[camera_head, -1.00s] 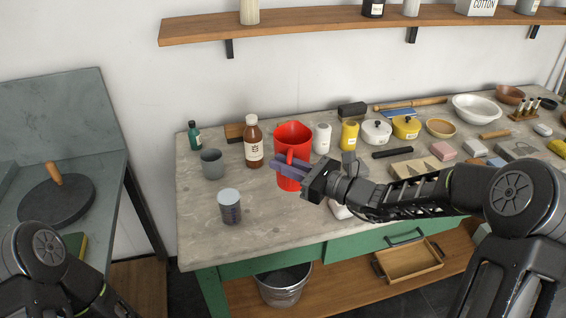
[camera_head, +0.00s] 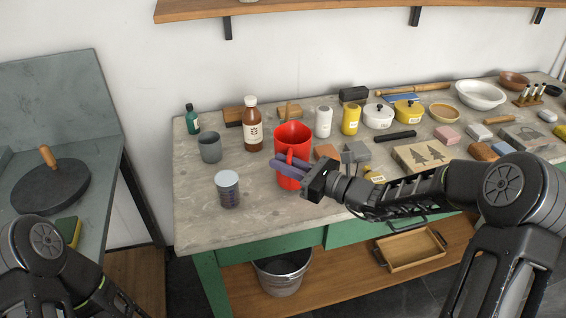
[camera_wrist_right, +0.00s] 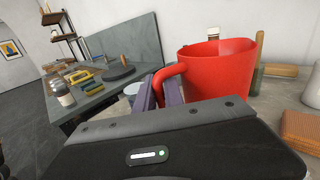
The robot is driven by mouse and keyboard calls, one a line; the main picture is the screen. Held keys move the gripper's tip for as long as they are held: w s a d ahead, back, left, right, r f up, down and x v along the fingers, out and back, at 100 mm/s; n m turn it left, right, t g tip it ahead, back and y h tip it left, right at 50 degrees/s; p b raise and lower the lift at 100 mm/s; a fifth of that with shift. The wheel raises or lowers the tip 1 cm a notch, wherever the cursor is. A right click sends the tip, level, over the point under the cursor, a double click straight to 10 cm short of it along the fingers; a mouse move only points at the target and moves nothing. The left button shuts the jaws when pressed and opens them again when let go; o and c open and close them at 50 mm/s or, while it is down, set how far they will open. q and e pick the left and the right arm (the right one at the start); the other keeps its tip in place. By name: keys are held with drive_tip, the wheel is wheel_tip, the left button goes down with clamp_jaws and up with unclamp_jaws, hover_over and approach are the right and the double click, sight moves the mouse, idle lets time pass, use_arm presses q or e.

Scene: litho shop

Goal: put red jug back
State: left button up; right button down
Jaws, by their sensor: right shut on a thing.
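The red jug (camera_head: 294,141) is upright at the left part of the workbench (camera_head: 262,219), near its front. My right gripper (camera_head: 283,166) is shut on its handle, with purple fingers around it. In the right wrist view the red jug (camera_wrist_right: 222,68) fills the upper right, and its handle runs down between the fingers (camera_wrist_right: 160,90). I cannot tell whether the jug's base touches the bench. My left arm (camera_head: 55,262) shows at the lower left, but its gripper is not in view.
A brown bottle (camera_head: 252,124), a grey cup (camera_head: 210,147) and a lidded jar (camera_head: 228,189) stand left of the jug. A white canister (camera_head: 323,121) and a yellow canister (camera_head: 350,118) stand to its right. Wooden and grey blocks (camera_head: 355,152) lie close on the right. The bench's front left is clear.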

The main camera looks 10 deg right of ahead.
drive_tip(key=shift+f+b, duration=0.5)
drive_tip(key=shift+b, duration=0.05)
drive_tip(key=c, duration=1.4)
unclamp_jaws()
drive_tip(key=shift+c, duration=0.2)
drive_tip(key=shift+o, duration=0.4)
drive_tip(key=shift+f, duration=0.15)
drive_tip(key=shift+s, duration=0.1)
drive_tip(key=b+v, duration=0.1)
drive_tip(key=v, duration=0.6)
drive_tip(key=shift+s+d, duration=0.2)
drive_tip(key=shift+d, duration=0.1)
drive_tip(key=shift+o, duration=0.2)
